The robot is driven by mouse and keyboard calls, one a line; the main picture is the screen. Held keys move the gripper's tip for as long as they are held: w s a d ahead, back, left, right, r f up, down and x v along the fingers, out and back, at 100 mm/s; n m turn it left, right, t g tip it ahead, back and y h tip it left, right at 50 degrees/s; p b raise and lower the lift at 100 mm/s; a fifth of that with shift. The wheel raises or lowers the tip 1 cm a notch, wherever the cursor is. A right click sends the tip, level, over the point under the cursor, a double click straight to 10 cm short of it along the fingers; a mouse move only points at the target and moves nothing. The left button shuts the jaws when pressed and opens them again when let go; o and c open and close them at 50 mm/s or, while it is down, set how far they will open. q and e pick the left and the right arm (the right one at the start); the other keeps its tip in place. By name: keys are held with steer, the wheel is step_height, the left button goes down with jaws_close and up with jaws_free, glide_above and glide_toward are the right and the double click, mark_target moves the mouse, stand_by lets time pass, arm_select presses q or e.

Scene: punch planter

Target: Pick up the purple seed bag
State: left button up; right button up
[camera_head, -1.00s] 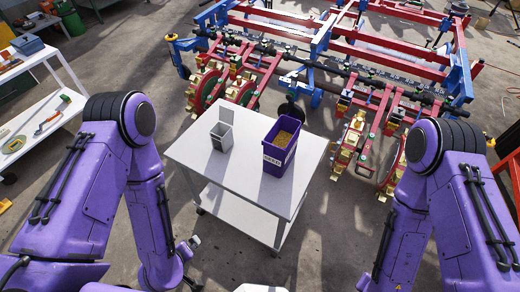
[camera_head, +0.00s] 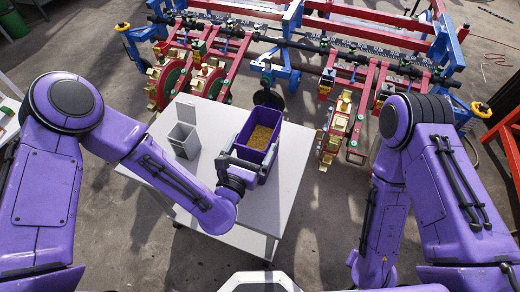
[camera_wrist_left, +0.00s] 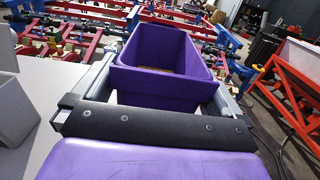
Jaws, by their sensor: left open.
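The purple seed bag (camera_head: 244,137) is an open, box-shaped purple container with yellow-brown grain inside. It stands upright on the white table, and it fills the middle of the left wrist view (camera_wrist_left: 160,85). My left gripper (camera_head: 246,159) is open at its near side. One finger lies along the left of the bag and one along the right, with a gap showing at least on the left. The gripper hides part of the near face. Whether the fingers touch the bag, I cannot tell. My right arm is at the right, its gripper out of view.
A grey open container (camera_head: 184,139) stands on the white table (camera_head: 285,190), left of the bag. A large red and blue farm machine (camera_head: 350,75) stands behind the table. The table's right and front parts are clear.

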arm_select(q)
steer(key=x, duration=0.3)
steer(key=shift+w+d, duration=0.15)
steer(key=shift+d, duration=0.05)
steer(key=c, duration=1.7)
steer(key=shift+r, duration=0.15)
steer(key=w+a+r, duration=0.1)
steer(key=w+r, duration=0.3)
steer(key=w+a+r+b, duration=0.1)
steer(key=w+a+r, duration=0.1)
steer(key=w+r, duration=0.2)
steer(key=w+a+r, duration=0.1)
steer(key=w+r, duration=0.4)
steer(key=shift+w+a, duration=0.2)
steer(key=shift+a, duration=0.1)
